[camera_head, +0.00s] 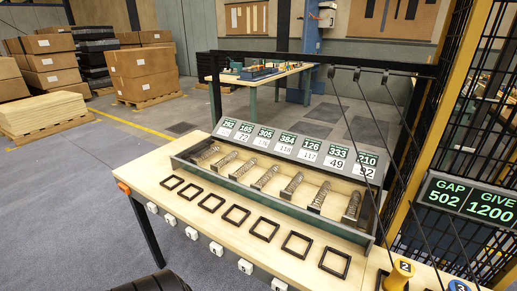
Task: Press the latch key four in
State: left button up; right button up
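A row of small white keys runs along the front edge of the wooden table. They include a far-left key (152,207), a second key (170,219), a third key (191,233), a fourth key from the left (216,248) and a fifth key (245,266). Another key (279,285) is near the bottom edge. Their markings are too small to read, and I cannot tell from this view whether any is pressed in. A dark ribbed shape at the bottom left may be part of my arm. Neither gripper is in view.
Black square frames (239,216) line the tabletop. Behind them, a long tray (240,191) holds metal springs under numbered cards (290,147).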

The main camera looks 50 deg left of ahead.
aim_at(218, 249)
jog(key=i+j+u, duration=0.1)
jog(key=u, duration=1.55)
jog(key=i+j, duration=0.05)
jog(key=j, duration=0.05)
